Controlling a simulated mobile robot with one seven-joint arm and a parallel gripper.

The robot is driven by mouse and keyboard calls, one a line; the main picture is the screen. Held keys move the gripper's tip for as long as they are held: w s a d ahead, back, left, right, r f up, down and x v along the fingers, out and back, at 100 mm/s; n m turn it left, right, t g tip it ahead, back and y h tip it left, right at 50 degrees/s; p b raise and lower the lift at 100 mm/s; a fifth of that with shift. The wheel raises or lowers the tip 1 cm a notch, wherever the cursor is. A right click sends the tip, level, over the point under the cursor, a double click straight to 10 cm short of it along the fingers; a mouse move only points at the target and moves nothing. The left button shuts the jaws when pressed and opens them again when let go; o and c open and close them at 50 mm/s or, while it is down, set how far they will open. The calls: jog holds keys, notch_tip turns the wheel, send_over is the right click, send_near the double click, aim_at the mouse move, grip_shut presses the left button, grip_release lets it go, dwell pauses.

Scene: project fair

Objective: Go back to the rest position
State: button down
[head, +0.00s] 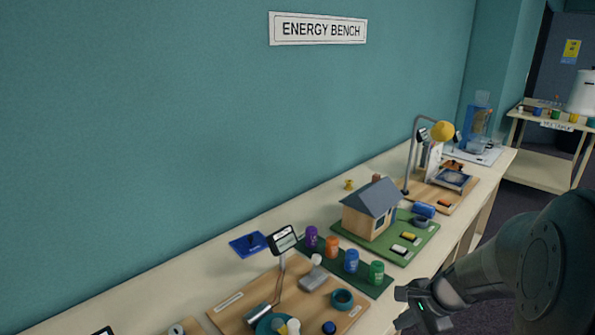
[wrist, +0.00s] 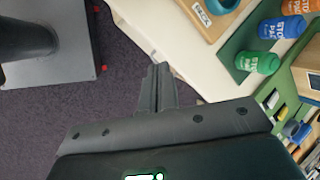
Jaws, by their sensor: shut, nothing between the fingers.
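My gripper (wrist: 158,75) is shut and empty in the wrist view, with its fingers together near the bench's front edge and the dark floor below. In the head view my arm reaches in from the lower right, and its end is beside the bench's front edge, near the green bottle (head: 376,272). The fingertips are hard to make out there. The green bottle also shows in the wrist view (wrist: 257,63), to the right of the fingers and apart from them.
The long bench (head: 205,265) runs along the teal wall. It carries a model house (head: 371,210) on a green board, several coloured bottles on a dark green mat, a wooden board (head: 232,312) with a small display, and a lamp (head: 409,165). Dark carpet (wrist: 75,115) lies in front.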

jog(key=s+a+r+n+t+h, duration=0.1)
jog(key=s+a+r+n+h, duration=0.1)
jog(key=s+a+r+n, duration=0.2)
jog(key=s+a+r+n+t+h, duration=0.1)
jog(key=s+a+r+n, duration=0.3)
jog(key=s+r+n, duration=0.6)
jog(key=shift+s+a+r+n+h, duration=0.35)
jog(key=shift+s+r+n+h, duration=0.05)
jog(key=shift+r+h, duration=0.35)
